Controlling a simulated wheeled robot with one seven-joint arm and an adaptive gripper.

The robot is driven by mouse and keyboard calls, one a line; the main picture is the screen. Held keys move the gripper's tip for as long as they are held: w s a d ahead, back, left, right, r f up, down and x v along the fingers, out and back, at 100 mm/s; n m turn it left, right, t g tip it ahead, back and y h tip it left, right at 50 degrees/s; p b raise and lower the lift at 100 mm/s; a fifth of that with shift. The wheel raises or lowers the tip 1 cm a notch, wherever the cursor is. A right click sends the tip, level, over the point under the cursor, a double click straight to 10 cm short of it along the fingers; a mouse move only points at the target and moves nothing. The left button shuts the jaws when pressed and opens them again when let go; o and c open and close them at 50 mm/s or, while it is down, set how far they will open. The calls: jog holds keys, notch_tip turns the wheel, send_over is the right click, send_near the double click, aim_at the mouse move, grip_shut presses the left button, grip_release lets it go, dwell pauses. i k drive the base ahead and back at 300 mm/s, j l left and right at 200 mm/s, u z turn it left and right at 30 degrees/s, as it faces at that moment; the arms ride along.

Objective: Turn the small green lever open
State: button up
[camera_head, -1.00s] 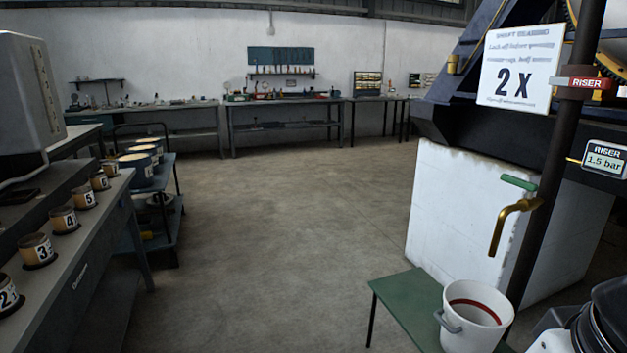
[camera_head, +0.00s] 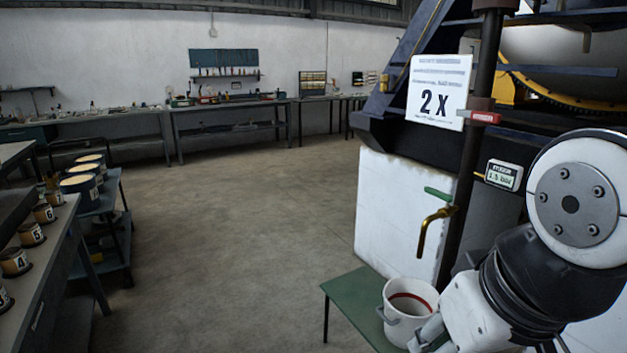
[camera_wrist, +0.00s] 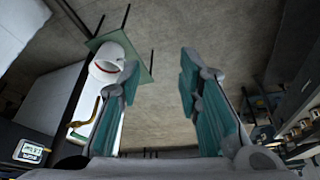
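The small green lever (camera_head: 438,194) sits on top of a brass tap (camera_head: 432,225) on the dark riser pipe at the right of the head view. In the wrist view the brass tap (camera_wrist: 86,120) shows at the left, partly behind a finger. A white bucket (camera_head: 408,310) with a red line inside stands on a green stool below the tap; it also shows in the wrist view (camera_wrist: 104,70). My gripper (camera_wrist: 160,75) is open and empty, with its fingers wide apart. In the head view my arm is at the lower right, and its gripper is only partly visible beside the bucket.
A red riser handle (camera_head: 484,117) is higher on the pipe, with a "2 X" sign (camera_head: 438,92) beside it. A pressure display (camera_head: 503,174) hangs right of the pipe. The green stool (camera_head: 350,296) stands in front. Open floor lies to the left, before the trolley (camera_head: 112,225).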

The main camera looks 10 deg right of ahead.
aim_at(444, 196)
jog(key=i+l, duration=1.2)
jog(key=i, duration=0.15)
